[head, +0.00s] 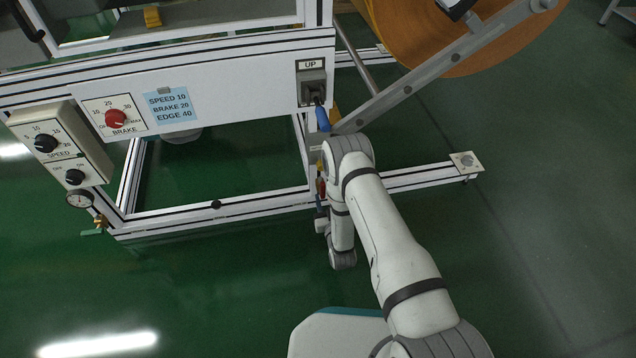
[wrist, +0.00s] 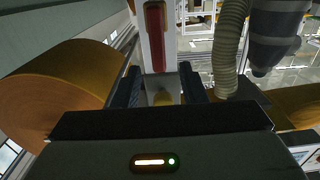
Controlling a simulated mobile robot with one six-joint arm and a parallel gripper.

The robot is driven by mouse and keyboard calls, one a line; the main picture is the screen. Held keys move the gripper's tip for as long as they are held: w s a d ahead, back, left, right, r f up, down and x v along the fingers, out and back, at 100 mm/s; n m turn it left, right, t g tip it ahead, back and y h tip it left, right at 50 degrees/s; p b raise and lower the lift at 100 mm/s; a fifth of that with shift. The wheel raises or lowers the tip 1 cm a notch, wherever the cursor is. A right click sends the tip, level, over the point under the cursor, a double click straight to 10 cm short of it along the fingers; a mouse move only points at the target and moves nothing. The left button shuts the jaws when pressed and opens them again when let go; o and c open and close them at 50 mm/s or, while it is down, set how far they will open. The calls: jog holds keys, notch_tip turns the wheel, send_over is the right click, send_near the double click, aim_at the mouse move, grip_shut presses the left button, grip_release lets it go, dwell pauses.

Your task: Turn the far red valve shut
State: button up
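A red valve handle (wrist: 156,35) stands upright against a white post in the wrist view, just beyond my fingertips. A small red part (head: 322,187), probably the same handle, shows low beside the frame post in the head view, partly hidden by my arm. My gripper (wrist: 162,85) has its two dark fingers apart. A yellowish, brass-like piece (wrist: 163,98) shows in the gap between them, and I cannot tell whether they touch it. In the head view my fingers are too small and covered to make out.
A large brown roll (head: 450,35) is at upper right. A grey hose (wrist: 229,45) hangs close to the right finger. A gauge (head: 79,199) sits at left.

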aim_at(323, 189)
jog(key=shift+w+a, duration=0.1)
jog(key=shift+w, duration=0.15)
jog(key=b+x, duration=0.3)
jog(key=x, duration=0.4)
jog(key=shift+w, duration=0.2)
jog(key=shift+r, duration=0.1)
grip_shut()
